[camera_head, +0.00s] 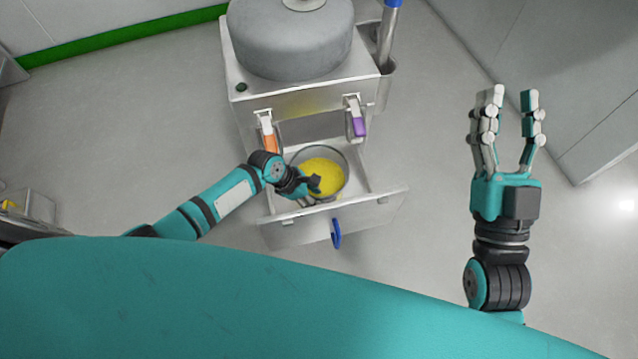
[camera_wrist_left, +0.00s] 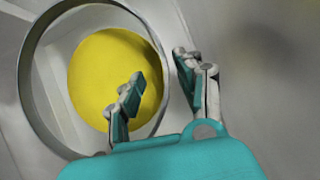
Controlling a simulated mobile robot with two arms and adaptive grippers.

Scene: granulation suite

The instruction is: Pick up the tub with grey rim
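The tub with grey rim (camera_head: 318,147) stands in the open drawer-like tray of a metal unit, with yellow material in it. In the left wrist view its grey rim (camera_wrist_left: 27,80) forms a large ring around the yellow. My left gripper (camera_head: 313,185) is at the near side of the tub. In the left wrist view my left gripper (camera_wrist_left: 158,72) is open, one finger over the tub's inside and the other outside the rim, with the rim between them. Whether a finger touches is unclear. My right gripper (camera_head: 510,97) is open and empty, away to the right.
The metal tray (camera_head: 382,204) has a raised front wall with a blue handle (camera_head: 336,233). Above the tub hang an orange-marked clamp (camera_head: 267,138) and a purple-marked clamp (camera_head: 359,125). A grey drum (camera_head: 290,40) sits on top. Floor is clear around the unit.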

